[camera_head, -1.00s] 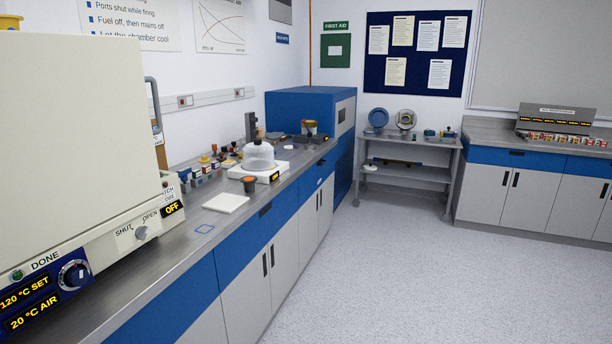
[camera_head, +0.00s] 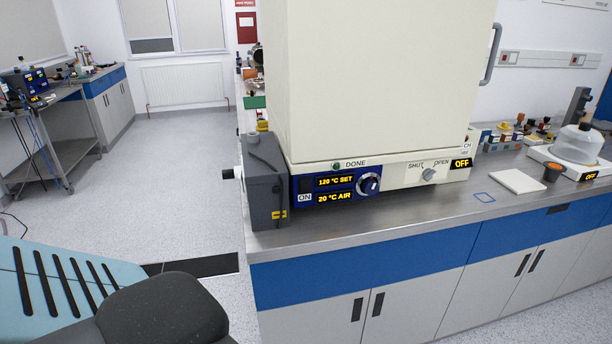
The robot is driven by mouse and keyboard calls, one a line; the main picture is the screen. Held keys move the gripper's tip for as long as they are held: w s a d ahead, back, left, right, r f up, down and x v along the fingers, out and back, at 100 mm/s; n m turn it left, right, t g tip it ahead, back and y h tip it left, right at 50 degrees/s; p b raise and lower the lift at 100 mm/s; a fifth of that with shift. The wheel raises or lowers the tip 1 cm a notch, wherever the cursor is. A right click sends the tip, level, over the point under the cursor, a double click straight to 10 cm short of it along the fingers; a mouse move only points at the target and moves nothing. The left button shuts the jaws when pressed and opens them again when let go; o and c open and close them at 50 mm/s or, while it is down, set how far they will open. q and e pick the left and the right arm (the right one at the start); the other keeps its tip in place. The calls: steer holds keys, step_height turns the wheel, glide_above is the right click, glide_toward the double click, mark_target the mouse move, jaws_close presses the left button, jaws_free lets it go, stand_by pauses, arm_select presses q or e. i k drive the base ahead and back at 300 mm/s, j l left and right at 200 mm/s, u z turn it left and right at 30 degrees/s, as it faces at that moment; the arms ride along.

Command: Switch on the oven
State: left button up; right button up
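The oven (camera_head: 385,85) is a large cream box on the bench, in the middle of the head view. Its blue control panel (camera_head: 338,188) reads 120 °C SET and 20 °C AIR, with a round dial (camera_head: 368,185) at its right. A dark rocker switch (camera_head: 305,186) sits at the panel's left, above an ON label. A green DONE lamp (camera_head: 337,166) is above the panel. To the right are a SHUT/OPEN knob (camera_head: 428,174) and a display reading OFF (camera_head: 461,163). Neither gripper is in view; only parts of my own body show at the lower left.
A grey box with a side knob (camera_head: 264,185) stands at the bench end, just left of the panel. The floor (camera_head: 185,190) left of the bench is open.

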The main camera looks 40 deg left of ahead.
mark_target(305, 184)
steer(key=u, duration=0.7)
steer(key=i+j+u, duration=0.15)
steer(key=i+j, duration=0.4)
steer(key=j, duration=0.15)
steer(key=k, duration=1)
